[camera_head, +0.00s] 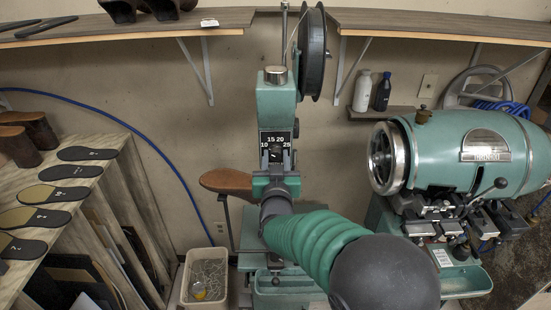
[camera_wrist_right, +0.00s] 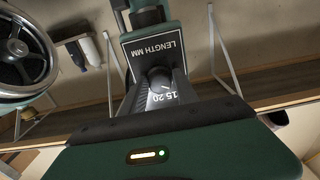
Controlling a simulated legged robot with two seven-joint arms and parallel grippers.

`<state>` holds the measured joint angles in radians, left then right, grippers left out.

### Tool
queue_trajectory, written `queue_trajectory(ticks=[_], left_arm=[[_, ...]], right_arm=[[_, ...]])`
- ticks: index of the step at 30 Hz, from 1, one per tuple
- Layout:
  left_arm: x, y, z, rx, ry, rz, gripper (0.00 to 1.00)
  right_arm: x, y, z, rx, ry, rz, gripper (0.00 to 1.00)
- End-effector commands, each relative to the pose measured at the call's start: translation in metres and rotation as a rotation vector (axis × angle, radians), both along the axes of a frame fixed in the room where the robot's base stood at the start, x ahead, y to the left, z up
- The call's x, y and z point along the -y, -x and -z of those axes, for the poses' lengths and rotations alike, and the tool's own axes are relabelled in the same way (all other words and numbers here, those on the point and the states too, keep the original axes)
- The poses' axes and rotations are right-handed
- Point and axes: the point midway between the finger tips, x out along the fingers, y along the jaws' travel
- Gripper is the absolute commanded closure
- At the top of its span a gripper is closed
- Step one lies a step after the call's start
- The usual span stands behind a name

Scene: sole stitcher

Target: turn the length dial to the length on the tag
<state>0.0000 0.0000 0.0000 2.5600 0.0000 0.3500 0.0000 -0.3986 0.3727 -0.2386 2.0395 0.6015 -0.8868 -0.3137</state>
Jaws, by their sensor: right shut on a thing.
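The sole stitcher (camera_head: 276,100) is a green upright machine at the middle of the head view. Its black length dial plate (camera_head: 264,135) shows 10, 15, 20 and 25 in white. In the right wrist view the plate (camera_wrist_right: 150,45) reads LENGTH MM, and the dark knob (camera_wrist_right: 158,74) sits by the 15 and 20. My right gripper (camera_head: 276,167) is at the dial, shut on the knob. My left gripper is out of view.
Shelves (camera_head: 130,30) run along the wall on both sides of the stitcher. A rack with several dark soles (camera_head: 66,194) stands at left. A bin (camera_head: 205,270) is on the floor. A large green machine (camera_head: 470,150) stands close at right.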

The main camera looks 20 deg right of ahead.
Motion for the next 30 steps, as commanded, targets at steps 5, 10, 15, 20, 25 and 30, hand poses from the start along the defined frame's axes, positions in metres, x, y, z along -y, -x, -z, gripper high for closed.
queue_trajectory(ticks=[5, 10, 15, 20, 25, 30], left_arm=[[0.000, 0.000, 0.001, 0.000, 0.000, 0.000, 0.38], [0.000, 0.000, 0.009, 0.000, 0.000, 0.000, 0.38], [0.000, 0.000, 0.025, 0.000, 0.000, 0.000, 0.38], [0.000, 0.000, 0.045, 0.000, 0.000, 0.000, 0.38], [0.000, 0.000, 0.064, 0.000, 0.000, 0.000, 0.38], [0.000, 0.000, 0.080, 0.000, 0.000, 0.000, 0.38]], right_arm=[[-0.001, 0.000, 0.001, 0.001, -0.004, -0.002, 1.00], [-0.001, 0.000, 0.002, 0.011, -0.038, -0.002, 1.00], [0.000, 0.000, 0.005, 0.037, -0.121, -0.001, 1.00], [-0.001, 0.000, 0.006, 0.070, -0.236, -0.001, 1.00], [-0.001, -0.001, 0.006, 0.107, -0.369, -0.001, 1.00], [0.000, -0.001, 0.005, 0.142, -0.489, -0.001, 1.00]])
